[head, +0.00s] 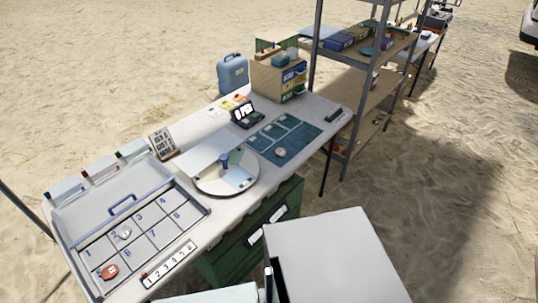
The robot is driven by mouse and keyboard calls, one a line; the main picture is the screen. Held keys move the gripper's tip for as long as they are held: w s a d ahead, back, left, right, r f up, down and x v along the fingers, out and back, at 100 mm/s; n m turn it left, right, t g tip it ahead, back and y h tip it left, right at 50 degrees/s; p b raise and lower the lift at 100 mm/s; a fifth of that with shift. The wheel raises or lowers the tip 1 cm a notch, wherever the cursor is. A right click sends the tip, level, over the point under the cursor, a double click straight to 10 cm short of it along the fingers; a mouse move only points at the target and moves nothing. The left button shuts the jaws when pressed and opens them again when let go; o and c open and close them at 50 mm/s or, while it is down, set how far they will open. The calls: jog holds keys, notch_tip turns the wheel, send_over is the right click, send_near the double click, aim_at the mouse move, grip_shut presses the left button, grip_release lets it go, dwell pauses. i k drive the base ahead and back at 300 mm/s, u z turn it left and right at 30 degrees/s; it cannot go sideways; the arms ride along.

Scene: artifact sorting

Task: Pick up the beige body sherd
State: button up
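A small beige piece (281,152), which looks like the beige body sherd, lies on the blue-green mat (304,137) at the right part of the long white table. It is too small to make out its exact shape. A pale grey-white piece (124,233) lies in the numbered tray (203,212), in the cell marked 2. A red-orange piece (110,271) lies in a nearer cell of the same tray. My gripper is not in view, so its state and its distance from the pieces are hidden.
A round turntable (202,188) with cards and a small blue object stands between tray and mat. A small black device (246,115) and a drawer box (279,80) stand behind. A metal shelf (372,105) rises at the right. Green drawers (270,227) sit under the table.

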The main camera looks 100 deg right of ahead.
aim_at(281, 151)
jog(key=z, duration=0.9)
jog(key=i, duration=0.05)
jog(key=z, duration=2.8)
